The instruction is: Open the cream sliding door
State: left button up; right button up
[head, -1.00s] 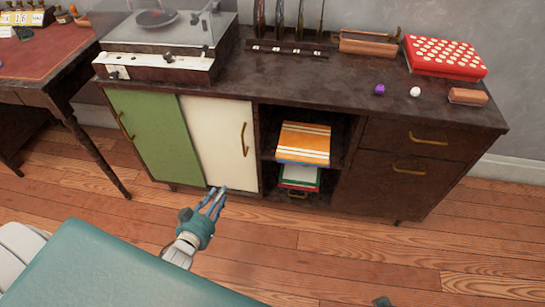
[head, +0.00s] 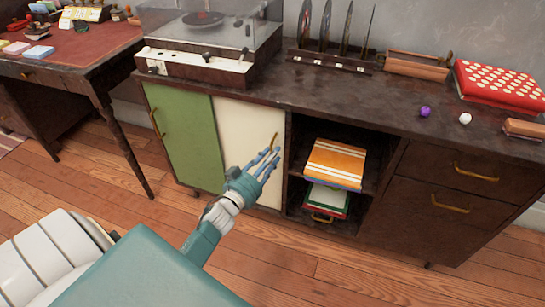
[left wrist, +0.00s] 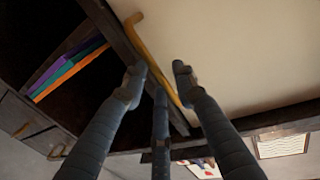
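The cream sliding door (head: 236,135) stands beside the green door (head: 183,135) in the dark cabinet, left of the open shelves. Its brass handle (head: 274,142) is near its right edge, with the lower part hidden behind my fingers. In the left wrist view the cream door (left wrist: 235,50) fills the upper right and the handle (left wrist: 152,60) runs down between my fingers. My left gripper (head: 268,160) is open in front of the handle; its fingertips (left wrist: 158,78) are spread on both sides of it. I cannot tell whether they touch it. My right gripper is not in view.
The open shelves (head: 292,175) hold an orange striped book (head: 335,163) and other books. Drawers (head: 455,180) are on the right. A record player (head: 208,50) and a red dotted box (head: 500,85) stand on top. A desk (head: 70,60) is at the left.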

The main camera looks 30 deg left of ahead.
pick_arm(q)
jog(key=shift+w, duration=0.5)
grip_shut()
jog(key=shift+a, duration=0.1)
send_near(229, 133)
jog(key=w, duration=0.5)
jog(key=shift+a, duration=0.1)
grip_release()
